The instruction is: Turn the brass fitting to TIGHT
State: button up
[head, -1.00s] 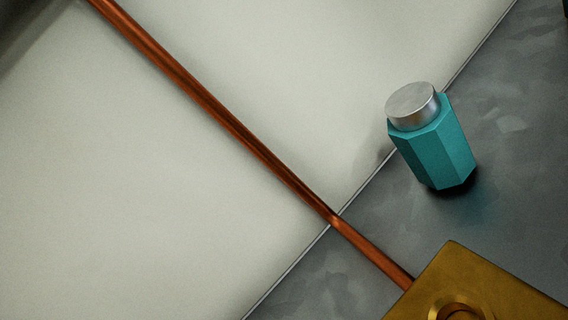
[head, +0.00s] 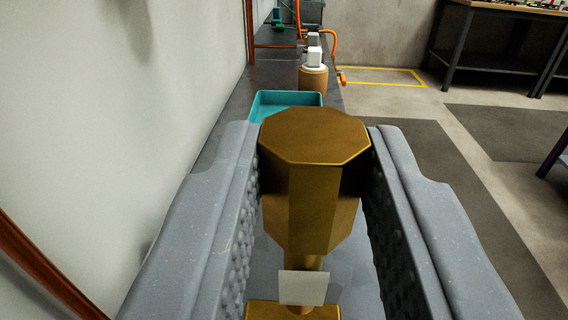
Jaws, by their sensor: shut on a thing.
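The brass fitting (head: 314,190) stands in the middle of the head view, with a flat eight-sided top and faceted sides. A narrower brass stem and a brass base (head: 262,311) show below it. A small blank pale tag (head: 303,288) is in front of the stem. My gripper (head: 314,165) has one grey padded jaw on each side of the fitting and is shut on it. No TIGHT mark can be made out in this view.
A pale wall is close on the left, with a copper pipe (head: 40,265) at lower left. Beyond the fitting, a teal tray (head: 285,101), a tan container (head: 313,79) with a white top and orange pipework line the grey ledge. A workbench (head: 500,40) stands at far right.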

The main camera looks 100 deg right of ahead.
aim_at(298, 305)
jog(key=shift+w+a, duration=0.1)
jog(key=shift+w, duration=0.05)
jog(key=shift+f+b, duration=0.1)
jog(key=shift+b, duration=0.75)
notch_tip(298, 305, down, 5)
jog(key=b, duration=0.5)
jog(key=shift+f, duration=0.15)
jog(key=shift+b, duration=1.25)
jog(key=shift+f+b, duration=0.8)
jog(key=shift+b, duration=0.2)
jog(key=shift+f, duration=0.45)
jog(key=shift+f, duration=0.15)
